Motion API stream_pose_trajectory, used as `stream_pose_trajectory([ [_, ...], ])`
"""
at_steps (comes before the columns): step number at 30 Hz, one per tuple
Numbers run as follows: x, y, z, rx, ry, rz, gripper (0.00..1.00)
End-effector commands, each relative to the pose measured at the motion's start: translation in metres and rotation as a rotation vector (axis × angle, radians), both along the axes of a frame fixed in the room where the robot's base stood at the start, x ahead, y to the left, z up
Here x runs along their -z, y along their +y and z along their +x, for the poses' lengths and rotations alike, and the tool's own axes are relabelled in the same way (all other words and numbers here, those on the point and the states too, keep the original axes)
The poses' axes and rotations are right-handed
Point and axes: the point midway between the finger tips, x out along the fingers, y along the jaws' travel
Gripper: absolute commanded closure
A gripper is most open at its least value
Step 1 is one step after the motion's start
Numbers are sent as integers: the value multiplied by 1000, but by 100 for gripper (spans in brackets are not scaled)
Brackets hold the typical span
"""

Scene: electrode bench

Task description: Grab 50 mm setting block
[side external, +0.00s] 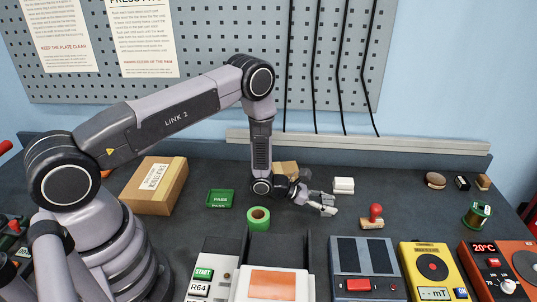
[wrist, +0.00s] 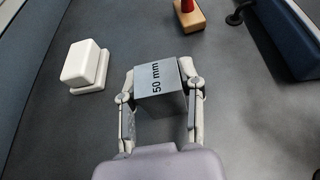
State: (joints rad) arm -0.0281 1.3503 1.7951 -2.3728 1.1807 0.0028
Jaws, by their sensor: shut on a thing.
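The 50 mm setting block (wrist: 158,78) is a grey block with "50 mm" printed on its top face. In the wrist view it sits between the two fingers of my gripper (wrist: 162,95), which is shut on it, one finger at each side. In the side external view my gripper (side external: 327,204) is low over the bench, pointing right, and the block is hard to make out between the fingers. I cannot tell whether the block touches the bench.
A white block (side external: 343,185) stands just behind my gripper; it also shows in the wrist view (wrist: 82,62). A red-handled stamp (side external: 375,215) is to the right. Green tape (side external: 258,218) is to the left. Instruments, including a yellow meter (side external: 432,272), line the front.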

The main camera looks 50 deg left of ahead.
Motion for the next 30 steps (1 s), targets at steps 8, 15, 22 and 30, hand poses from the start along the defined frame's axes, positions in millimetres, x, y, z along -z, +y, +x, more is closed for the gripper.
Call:
stream_pose_trajectory([
  [8, -1, 0, 1, 0, -3, -1, 100],
  [15, -3, 0, 1, -1, -3, -1, 100],
  [22, -28, 0, 1, 0, -5, -2, 100],
  [30, -90, 10, -45, -2, -3, -1, 100],
])
